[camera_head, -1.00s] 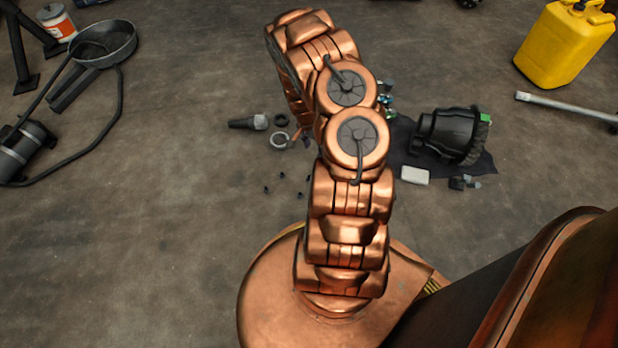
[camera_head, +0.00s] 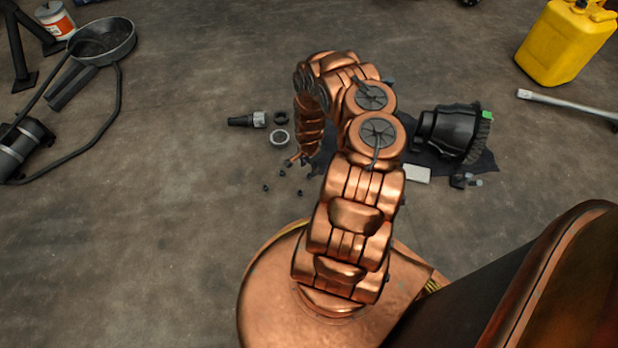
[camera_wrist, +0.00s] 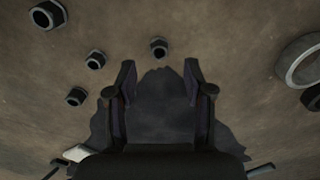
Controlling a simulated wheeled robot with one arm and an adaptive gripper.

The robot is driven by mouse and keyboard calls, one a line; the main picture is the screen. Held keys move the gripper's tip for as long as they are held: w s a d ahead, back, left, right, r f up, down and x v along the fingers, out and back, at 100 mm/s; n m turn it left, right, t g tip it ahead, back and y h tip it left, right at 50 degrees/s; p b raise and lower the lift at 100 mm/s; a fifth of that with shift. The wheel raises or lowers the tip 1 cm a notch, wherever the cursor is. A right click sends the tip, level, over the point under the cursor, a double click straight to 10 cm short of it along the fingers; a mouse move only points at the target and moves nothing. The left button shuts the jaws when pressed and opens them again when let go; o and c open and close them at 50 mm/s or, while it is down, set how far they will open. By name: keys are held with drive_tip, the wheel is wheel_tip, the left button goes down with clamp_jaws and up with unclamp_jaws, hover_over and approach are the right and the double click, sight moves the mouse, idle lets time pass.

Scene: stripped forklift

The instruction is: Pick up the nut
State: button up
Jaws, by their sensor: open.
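Several small dark nuts lie on the floor. In the wrist view one nut (camera_wrist: 159,46) lies ahead of the fingertips, close to the middle line between them and apart from both. Other nuts lie to the left: one nut (camera_wrist: 95,60), another nut (camera_wrist: 75,97), and a larger-looking nut (camera_wrist: 48,14) at the top left. In the head view small nuts (camera_head: 265,188) show left of my arm. My gripper (camera_wrist: 159,75) is open with nothing between its fingers. In the head view my gripper (camera_head: 294,161) points down near the nuts, its tips small and partly hidden.
A metal ring (camera_head: 279,137), a dark ring (camera_head: 281,118) and a socket-like part (camera_head: 247,120) lie beyond the nuts. A black motor-like part (camera_head: 445,132) sits on a dark cloth (camera_head: 487,163) at right. The floor left of the nuts is clear.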

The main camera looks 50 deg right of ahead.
drive_tip(key=shift+d+f+b, duration=0.15)
drive_tip(key=shift+f+b, duration=1.6)
drive_tip(key=shift+f, duration=0.7)
drive_tip(key=shift+c, duration=0.3)
clamp_jaws()
drive_tip(key=shift+r, duration=0.15)
